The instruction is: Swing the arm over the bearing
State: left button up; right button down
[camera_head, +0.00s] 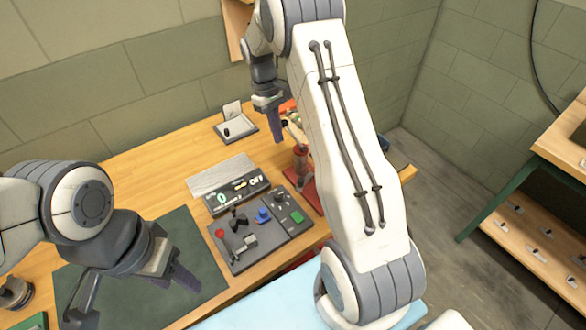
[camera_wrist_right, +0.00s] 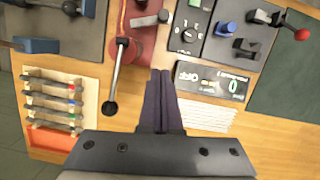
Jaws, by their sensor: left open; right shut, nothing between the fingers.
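A red stand (camera_head: 303,167) is on the wooden bench beside my right arm, which covers part of it. In the right wrist view, its red base (camera_wrist_right: 145,50) carries a swing arm (camera_wrist_right: 118,72) with a round hub and a black knob (camera_wrist_right: 109,107). I cannot pick out the bearing for certain. My right gripper (camera_head: 279,137) is shut and empty, above the bench near the stand. In the right wrist view its fingers (camera_wrist_right: 160,80) appear to the right of the swing arm, without visible contact. My left gripper (camera_head: 187,280) is open above the dark green mat.
A control panel (camera_head: 242,253) with small levers and a black display box (camera_head: 236,190) lie left of the stand. A small tray (camera_head: 236,129) stands at the back. A rack with coloured parts (camera_wrist_right: 28,95) is left of the knob. The green mat (camera_head: 184,231) has free room.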

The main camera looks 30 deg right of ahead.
jog(key=s+d+f+p, duration=0.1)
jog(key=s+f+p, duration=0.4)
jog(key=f, duration=0.4)
jog(key=shift+s+f, duration=0.35)
jog(key=shift+s, duration=0.35)
